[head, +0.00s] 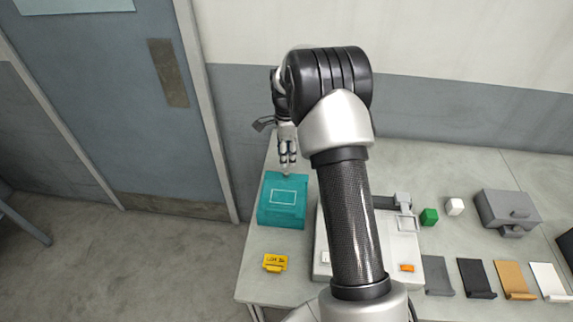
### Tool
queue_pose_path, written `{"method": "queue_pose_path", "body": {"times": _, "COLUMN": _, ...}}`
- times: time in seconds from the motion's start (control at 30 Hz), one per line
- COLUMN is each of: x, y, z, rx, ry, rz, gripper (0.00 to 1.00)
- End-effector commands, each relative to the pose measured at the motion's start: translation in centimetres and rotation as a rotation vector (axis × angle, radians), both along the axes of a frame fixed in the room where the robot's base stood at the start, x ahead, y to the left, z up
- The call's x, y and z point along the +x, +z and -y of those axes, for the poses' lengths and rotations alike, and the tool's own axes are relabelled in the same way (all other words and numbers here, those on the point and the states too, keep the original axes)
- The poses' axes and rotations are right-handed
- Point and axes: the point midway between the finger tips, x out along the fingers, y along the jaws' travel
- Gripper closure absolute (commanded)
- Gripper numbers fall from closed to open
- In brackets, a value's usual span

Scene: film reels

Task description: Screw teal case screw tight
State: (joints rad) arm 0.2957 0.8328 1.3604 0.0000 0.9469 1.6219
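The teal case (284,200) lies on the left part of the table, with a pale rectangle outlined on its top. My gripper (287,168) points down at the far edge of the case, its fingertips close together. The case screw cannot be made out; the fingertips cover the spot at the far edge. Whether the fingers hold the screw is too small to tell.
A yellow tag (275,263) lies in front of the case. A white machine (408,244) stands to the right, partly behind my arm.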

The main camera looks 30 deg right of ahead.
Motion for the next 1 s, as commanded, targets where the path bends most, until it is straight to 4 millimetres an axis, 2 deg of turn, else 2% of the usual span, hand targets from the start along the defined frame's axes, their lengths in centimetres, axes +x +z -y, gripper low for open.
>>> {"method": "queue_pose_path", "body": {"times": 0.1, "x": 0.0, "y": 2.3, "z": 0.0, "rx": -0.001, "ry": 0.0, "rz": 0.002, "gripper": 0.63}}
{"method": "queue_pose_path", "body": {"times": 0.3, "x": 0.0, "y": 4.3, "z": 0.0, "rx": 0.0, "ry": 0.0, "rz": 0.001, "gripper": 0.63}}
{"method": "queue_pose_path", "body": {"times": 1.0, "x": 0.0, "y": 4.6, "z": 0.0, "rx": 0.0, "ry": 0.0, "rz": -0.001, "gripper": 0.63}}
